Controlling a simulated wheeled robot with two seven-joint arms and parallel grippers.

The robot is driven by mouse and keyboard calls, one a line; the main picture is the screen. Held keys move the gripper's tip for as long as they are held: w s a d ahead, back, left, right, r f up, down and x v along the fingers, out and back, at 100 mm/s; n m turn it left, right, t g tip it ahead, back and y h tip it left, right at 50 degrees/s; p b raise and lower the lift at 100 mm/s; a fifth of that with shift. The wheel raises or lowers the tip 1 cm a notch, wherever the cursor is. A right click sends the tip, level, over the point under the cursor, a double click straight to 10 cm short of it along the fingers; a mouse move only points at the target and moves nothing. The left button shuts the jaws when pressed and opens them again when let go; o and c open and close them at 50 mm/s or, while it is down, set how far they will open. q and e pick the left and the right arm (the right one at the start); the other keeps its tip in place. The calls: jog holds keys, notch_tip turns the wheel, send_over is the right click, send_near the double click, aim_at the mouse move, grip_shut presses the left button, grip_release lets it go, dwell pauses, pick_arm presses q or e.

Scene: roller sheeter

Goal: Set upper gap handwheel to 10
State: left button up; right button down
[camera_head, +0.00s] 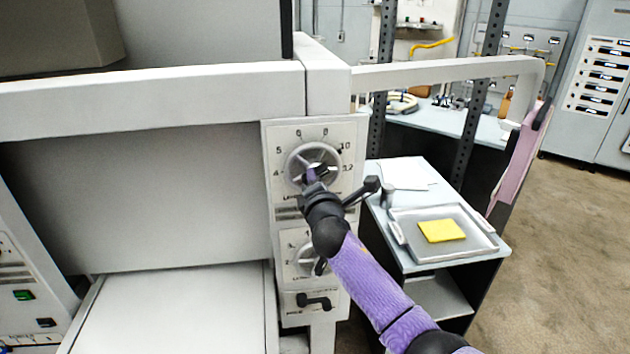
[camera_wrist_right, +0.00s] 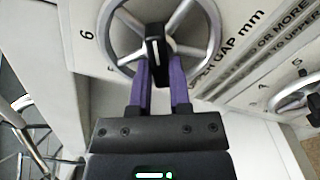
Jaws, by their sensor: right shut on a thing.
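The upper gap handwheel (camera_head: 292,158) is a grey spoked wheel on the white dial plate, with the numbers 4, 5, 6, 8, 10 and 12 around it. My right gripper (camera_head: 314,176) is at the wheel's centre. In the right wrist view, the handwheel's rim (camera_wrist_right: 213,32) arches around my right gripper (camera_wrist_right: 158,72), whose purple fingers are shut on the black centre bar (camera_wrist_right: 156,42) with a white line. A small dark mark sits by the 10 in the head view. The exact reading is unclear. My left gripper is out of view.
A black-knobbed lever (camera_head: 370,186) sticks out to the right. A side table holds a tray (camera_head: 478,248) with a yellow square (camera_head: 441,231). Open floor lies at the far right.

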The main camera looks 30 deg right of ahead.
jog(key=c, duration=0.6)
grip_release()
jog(key=shift+o, duration=0.2)
jog(key=shift+s, duration=0.1)
jog(key=v, duration=0.9)
jog(key=shift+s+a, duration=0.15)
jog(key=shift+s, duration=0.2)
